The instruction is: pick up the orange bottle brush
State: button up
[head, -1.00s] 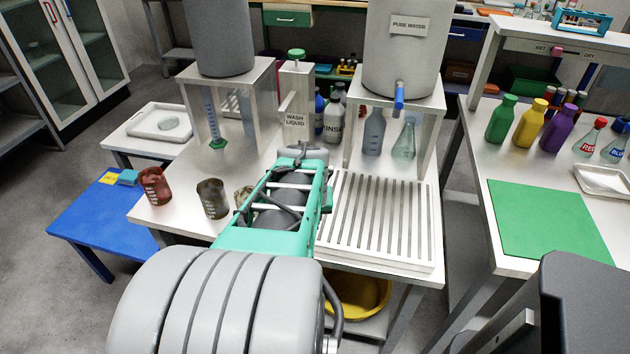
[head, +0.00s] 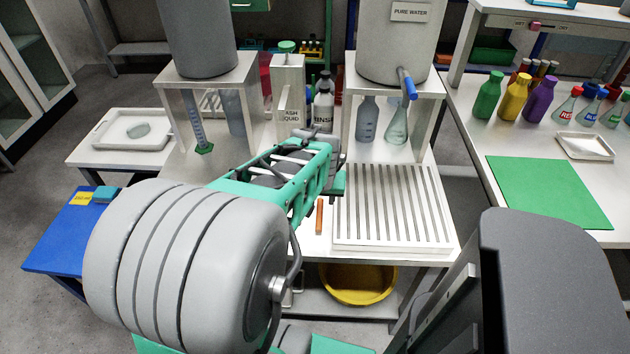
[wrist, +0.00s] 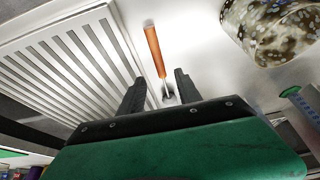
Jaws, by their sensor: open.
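The orange bottle brush (head: 320,215) shows in the head view as a short orange handle on the white table, between my arm and the slatted drying rack. In the wrist view the orange handle of the brush (wrist: 154,52) lies on the pale tabletop, with its thin shaft and grey end running down between the fingertips. My gripper (wrist: 158,88) is open, one dark finger on each side of the shaft, with clear gaps to both. The height between fingers and brush is hard to judge. In the head view my arm hides the gripper.
The slatted white rack (head: 395,205) stands right of the brush; it also shows at the left of the wrist view (wrist: 60,62). The wash liquid dispenser (head: 289,85) and rinse bottle (head: 322,106) are farther back.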

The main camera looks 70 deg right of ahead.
aim_at(320, 207)
jog(key=x, duration=0.5)
jog(key=shift+f+b, duration=0.35)
jog(key=shift+f, duration=0.1)
jog(key=shift+f, duration=0.1)
grip_shut()
